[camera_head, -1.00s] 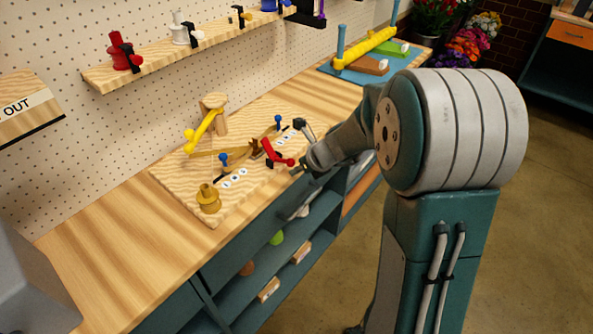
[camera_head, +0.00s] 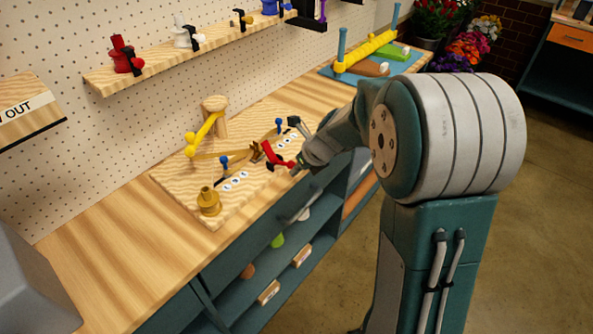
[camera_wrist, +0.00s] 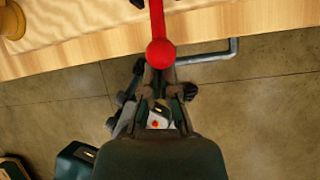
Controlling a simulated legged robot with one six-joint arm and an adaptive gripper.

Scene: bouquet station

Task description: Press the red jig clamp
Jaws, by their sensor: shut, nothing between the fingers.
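The red jig clamp (camera_head: 274,155) is a red lever with a ball end, mounted on the pale wooden jig board (camera_head: 225,208). In the wrist view the red clamp (camera_wrist: 158,50) points toward me, and its ball lies at the fingertips in the picture. My gripper (camera_head: 299,165) is just right of the ball end, near the front edge of the bench. In the wrist view my gripper (camera_wrist: 160,88) is shut and empty. I cannot tell whether the fingertips touch the ball.
A yellow lever (camera_head: 203,135), blue-knobbed pins (camera_head: 224,163) and a brass fitting (camera_head: 209,201) stand on the board. A grey bench handle (camera_wrist: 215,53) runs below the bench edge. The bench is bare at the left front.

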